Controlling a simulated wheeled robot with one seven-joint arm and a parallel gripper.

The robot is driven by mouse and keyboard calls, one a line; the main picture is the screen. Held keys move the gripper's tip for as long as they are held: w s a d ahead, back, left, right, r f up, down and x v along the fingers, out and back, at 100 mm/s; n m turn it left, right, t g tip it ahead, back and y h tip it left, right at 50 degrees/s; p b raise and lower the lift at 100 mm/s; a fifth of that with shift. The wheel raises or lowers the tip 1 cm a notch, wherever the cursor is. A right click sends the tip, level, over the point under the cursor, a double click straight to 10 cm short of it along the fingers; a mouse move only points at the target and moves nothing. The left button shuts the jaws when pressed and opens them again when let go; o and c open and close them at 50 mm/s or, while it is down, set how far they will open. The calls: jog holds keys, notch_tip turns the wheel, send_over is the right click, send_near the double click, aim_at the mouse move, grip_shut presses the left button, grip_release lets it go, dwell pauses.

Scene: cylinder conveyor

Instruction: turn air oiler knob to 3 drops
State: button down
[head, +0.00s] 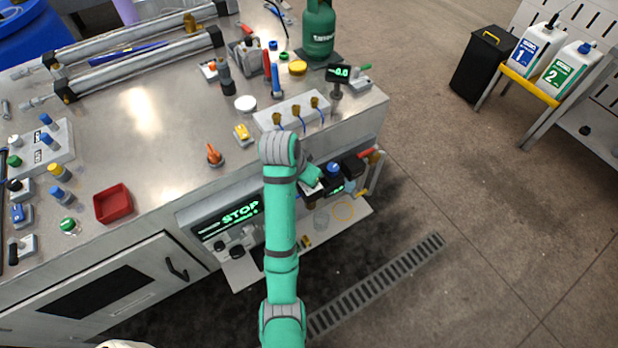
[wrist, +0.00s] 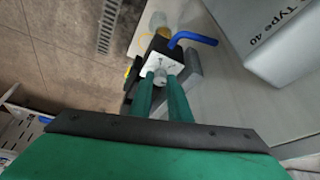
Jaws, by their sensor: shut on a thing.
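The air oiler is a small dark unit with a white marked plate on top; the plate shows in the wrist view (wrist: 174,56) and, partly covered, in the head view (head: 313,193). It sits in a row of air units on the front of the bench. My gripper (wrist: 161,77) has its two green fingers shut on the small pale knob at the plate's middle. The fingers hide most of the knob, and its setting is too small to read. In the head view, my gripper (head: 311,175) points down onto this unit.
Beside the oiler are a unit with a blue knob (head: 333,168) and a red handle (head: 367,153). Open floor lies right of the bench.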

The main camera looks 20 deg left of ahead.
jog(key=shift+w+d+r+m, duration=0.1)
jog(key=shift+w+r+m, duration=0.1)
jog(key=shift+m, duration=0.1)
dwell(0.4)
jog(key=c, duration=1.7)
grip_release()
jog(key=shift+o, duration=0.2)
jog(key=shift+s+f, duration=0.1)
jog(key=shift+s+a+r, duration=0.1)
jog(key=shift+a+r, duration=0.15)
jog(key=shift+r, duration=0.7)
jog(key=shift+s+a+r, duration=0.1)
jog(key=shift+s+r, duration=0.15)
jog(key=shift+s, duration=0.15)
jog(key=d+v, duration=0.1)
jog(key=v, duration=0.7)
jog(key=shift+a, duration=0.35)
